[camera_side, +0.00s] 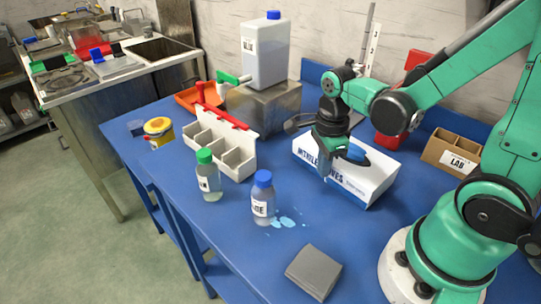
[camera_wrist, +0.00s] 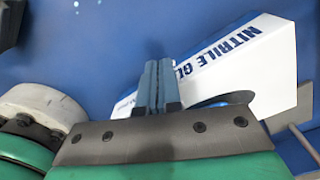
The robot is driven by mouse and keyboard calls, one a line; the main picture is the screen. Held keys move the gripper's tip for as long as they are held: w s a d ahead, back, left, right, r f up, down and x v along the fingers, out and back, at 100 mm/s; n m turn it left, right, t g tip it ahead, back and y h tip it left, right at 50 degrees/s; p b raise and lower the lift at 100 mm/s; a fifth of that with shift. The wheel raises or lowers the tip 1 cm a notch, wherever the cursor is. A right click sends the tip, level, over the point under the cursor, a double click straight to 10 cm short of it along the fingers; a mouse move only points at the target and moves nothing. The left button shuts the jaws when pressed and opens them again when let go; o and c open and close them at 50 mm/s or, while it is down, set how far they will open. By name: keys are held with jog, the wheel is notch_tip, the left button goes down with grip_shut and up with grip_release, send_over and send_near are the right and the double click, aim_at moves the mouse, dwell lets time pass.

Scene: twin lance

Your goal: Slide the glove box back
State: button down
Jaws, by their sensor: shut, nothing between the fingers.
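The glove box (camera_side: 372,186) is white with blue "NITRILE GLOVES" lettering and lies on the blue table, right of the middle. A blue glove shows in its dark top opening. My gripper (camera_side: 326,172) points down in front of the box's lettered face and hides part of the lettering. Its fingers are together and empty. In the wrist view the fingers (camera_wrist: 158,68) lie side by side, next to the lettered face of the glove box (camera_wrist: 250,55). I cannot tell whether they touch the box.
A blue-capped bottle (camera_side: 263,200) stands left of my gripper by a pale blue spill (camera_side: 284,222). A green-capped bottle (camera_side: 208,178), white compartment bin (camera_side: 228,150) and grey block (camera_side: 313,272) are nearby. A cardboard LAB box (camera_side: 452,152) and red object (camera_side: 392,140) stand behind.

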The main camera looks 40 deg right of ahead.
notch_tip(320, 180, up, 6)
dwell(0.9)
